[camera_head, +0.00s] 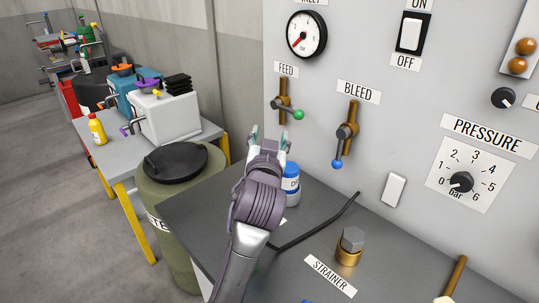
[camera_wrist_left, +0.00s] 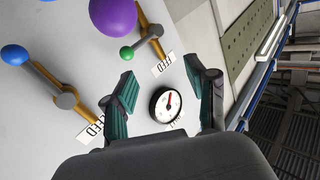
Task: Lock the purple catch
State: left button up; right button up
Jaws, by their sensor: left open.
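A round purple knob (camera_wrist_left: 113,15) shows large at the top of the left wrist view, cut by the frame edge. What it is fixed to cannot be told, and I cannot pick it out on the panel in the head view. My left gripper (camera_head: 270,135) is in front of the grey panel (camera_head: 375,100), below the green-knobbed feed lever (camera_head: 283,103). Its fingers are apart with nothing held. In the left wrist view my left gripper (camera_wrist_left: 160,82) has its fingers either side of the gauge (camera_wrist_left: 167,104). My right gripper is out of view.
The blue-knobbed bleed lever (camera_head: 346,133) stands out from the panel right of my gripper. A blue-and-white can (camera_head: 291,185) and a bent black rod (camera_head: 322,224) are on the dark bench. A green drum (camera_head: 185,200) and a side table (camera_head: 100,150) are left.

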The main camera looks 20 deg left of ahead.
pick_arm(q)
jog(key=shift+r, duration=1.6)
jog(key=shift+w+a, duration=0.1)
jog(key=shift+a, duration=0.1)
jog(key=c, duration=0.4)
jog(key=a+m+t, duration=0.1)
jog(key=a+m, duration=0.1)
jog(key=w+a+m+t+p, duration=0.1)
jog(key=a+m, duration=0.1)
jog(key=shift+w+a+f+t+h, duration=0.15)
jog(key=shift+w+t+h, duration=0.05)
jog(key=shift+t+h, duration=0.1)
grip_shut()
jog(key=s+a+f+m+g+h+p, duration=0.2)
jog(key=s+a+f+m+g+h, duration=0.5)
jog(key=m, duration=0.6)
jog(key=s+a+f+m+g+h+p, duration=0.2)
jog(key=s+a+m+g+h, duration=0.25)
jog(key=m+h, duration=0.65)
jog(key=w+d+m+y+p, duration=0.1)
jog(key=w+d+p, duration=0.4)
jog(key=d, duration=0.7)
jog(key=shift+w+d+f, duration=0.3)
jog(key=shift+w+f, duration=0.05)
jog(key=shift+w, duration=0.85)
